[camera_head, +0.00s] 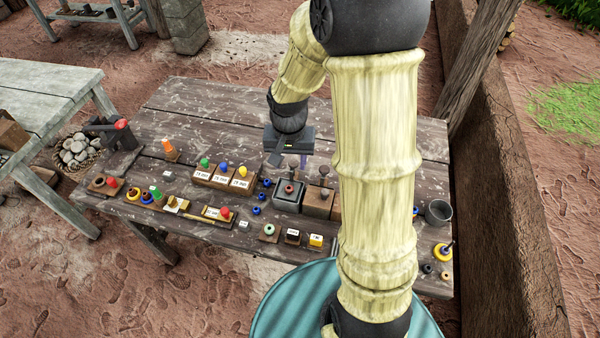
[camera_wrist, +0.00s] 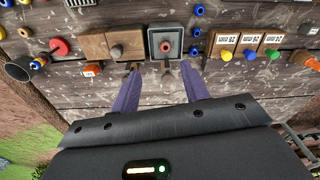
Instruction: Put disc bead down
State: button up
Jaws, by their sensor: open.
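My gripper (camera_head: 298,163) hangs over the back part of the wooden table; its purple fingers are apart and nothing shows between them in the wrist view (camera_wrist: 160,69). Just beyond the fingertips stands a dark grey square box (camera_head: 288,200) with a pale top. A small reddish-brown ring-shaped bead (camera_wrist: 166,47) sits at the middle of that box's top, apart from the fingers; it also shows in the head view (camera_head: 289,188). Several other ring-shaped beads lie around, so I cannot tell for certain which one is the disc bead.
A brown wooden box (camera_head: 318,203) stands right beside the grey box. Several labelled blocks with coloured knobs (camera_head: 228,180) stand to the left. Blue rings (camera_head: 257,210) lie between. A metal cup (camera_head: 438,212) stands at the right. The back of the table (camera_head: 205,110) is mostly clear.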

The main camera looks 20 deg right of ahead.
jog(key=s+r+n+t, duration=0.1)
jog(key=s+r+n, duration=0.3)
jog(key=s, duration=0.6)
jog(key=shift+r+n+t, duration=0.2)
jog(key=shift+n+t, duration=0.1)
jog(key=shift+t, duration=0.1)
